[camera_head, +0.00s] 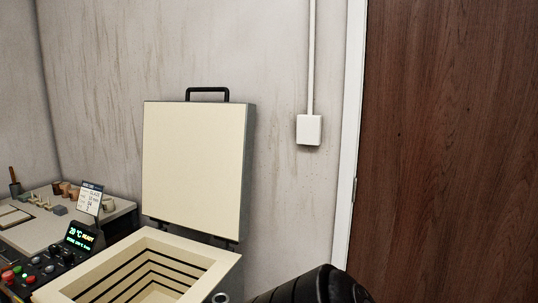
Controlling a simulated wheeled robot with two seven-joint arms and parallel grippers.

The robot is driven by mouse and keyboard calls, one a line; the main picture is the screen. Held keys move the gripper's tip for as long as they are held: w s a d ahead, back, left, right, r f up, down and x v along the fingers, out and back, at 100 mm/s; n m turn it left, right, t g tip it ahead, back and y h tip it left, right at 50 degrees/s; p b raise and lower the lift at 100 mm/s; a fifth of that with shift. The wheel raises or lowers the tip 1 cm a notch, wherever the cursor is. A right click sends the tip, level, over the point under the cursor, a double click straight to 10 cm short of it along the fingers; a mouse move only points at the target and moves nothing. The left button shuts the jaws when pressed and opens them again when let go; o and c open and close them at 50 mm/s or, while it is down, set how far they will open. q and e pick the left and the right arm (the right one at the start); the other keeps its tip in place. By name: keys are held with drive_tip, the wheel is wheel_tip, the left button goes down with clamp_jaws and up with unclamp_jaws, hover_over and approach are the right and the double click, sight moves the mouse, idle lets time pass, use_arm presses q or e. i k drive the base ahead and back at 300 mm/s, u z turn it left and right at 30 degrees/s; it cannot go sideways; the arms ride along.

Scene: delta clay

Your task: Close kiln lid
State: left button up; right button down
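The kiln lid (196,165) stands upright and open at the back of the kiln, its cream inner face toward me. A black handle (207,91) sits on its top edge. The kiln body (206,254) is below, its square stepped chamber open from above with dark lines along the inner walls. The chamber looks empty where I can see it. A black rounded part of my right arm (318,288) shows at the bottom edge, right of the kiln. Neither gripper is in view.
A control panel with a lit display (80,238) and coloured knobs stands left of the kiln. Behind it, a worktop (112,213) holds small blocks and a label card (90,198). A wall box (309,130) and a brown door (450,150) are at right.

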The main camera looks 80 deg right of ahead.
sight(197, 156)
drive_tip(key=z, duration=1.3)
drive_tip(key=i, duration=0.35)
drive_tip(key=z, duration=0.05)
